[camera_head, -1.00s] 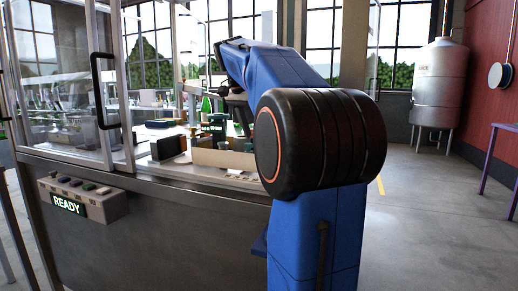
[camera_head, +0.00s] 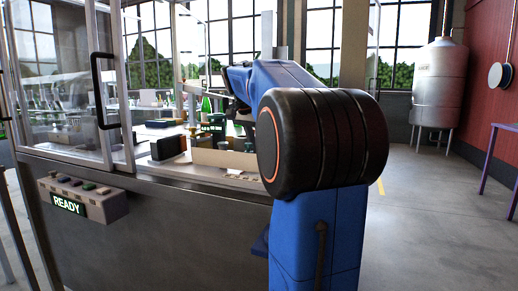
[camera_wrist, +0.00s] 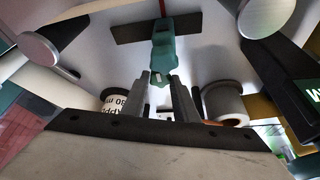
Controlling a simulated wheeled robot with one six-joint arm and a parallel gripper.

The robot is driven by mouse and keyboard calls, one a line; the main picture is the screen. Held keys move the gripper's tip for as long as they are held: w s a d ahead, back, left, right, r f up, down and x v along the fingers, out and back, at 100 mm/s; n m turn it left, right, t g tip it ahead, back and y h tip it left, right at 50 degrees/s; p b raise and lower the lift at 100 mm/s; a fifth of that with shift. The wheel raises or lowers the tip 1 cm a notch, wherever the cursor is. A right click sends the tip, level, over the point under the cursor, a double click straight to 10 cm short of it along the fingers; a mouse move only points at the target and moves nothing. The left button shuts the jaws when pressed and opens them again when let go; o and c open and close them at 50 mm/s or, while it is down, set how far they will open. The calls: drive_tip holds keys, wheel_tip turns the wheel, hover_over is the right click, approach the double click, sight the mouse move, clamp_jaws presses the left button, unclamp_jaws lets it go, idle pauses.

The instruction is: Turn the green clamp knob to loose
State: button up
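The green clamp knob (camera_wrist: 163,40) is at the upper middle of the wrist view, with a dark bar behind it and a thin red line above it. My gripper (camera_wrist: 160,77) points at it from below in that view. Its two grey fingers stand apart with a gap between them, and the knob's lower end shows at the fingertips. I cannot tell whether they touch it. In the head view the knob cannot be made out, and my blue arm hides part of the bench.
Two rolls flank the fingers: a labelled white one (camera_wrist: 116,104) and a grey one (camera_wrist: 223,104). Round metal discs (camera_wrist: 265,14) and dark blocks are close by. In the head view, a glass guard door (camera_head: 60,90) and a control box reading READY (camera_head: 84,200) are at left.

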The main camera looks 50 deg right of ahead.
drive_tip(key=shift+c, duration=0.8)
drive_tip(key=shift+n, duration=0.3)
drive_tip(key=n, duration=0.1)
drive_tip(key=n+t, duration=0.1)
drive_tip(key=n, duration=0.1)
drive_tip(key=shift+s+n+t, duration=0.25)
drive_tip(key=shift+n+t, duration=0.05)
drive_tip(key=n, duration=0.2)
drive_tip(key=n+t+y, duration=0.1)
drive_tip(key=n, duration=0.1)
drive_tip(key=shift+s+d+n+y, duration=0.15)
drive_tip(key=shift+d+n+y, duration=0.05)
drive_tip(key=shift+n+y, duration=0.1)
drive_tip(key=n, duration=0.2)
drive_tip(key=n+t+y, duration=0.1)
drive_tip(key=n, duration=0.1)
drive_tip(key=shift+d+y, duration=0.2)
drive_tip(key=shift+y, duration=0.1)
drive_tip(key=n+y, duration=0.1)
drive_tip(key=n, duration=0.4)
drive_tip(key=shift+s+d+t+y, duration=0.1)
drive_tip(key=shift+d+t+y, duration=0.05)
drive_tip(key=shift+t+y, duration=0.2)
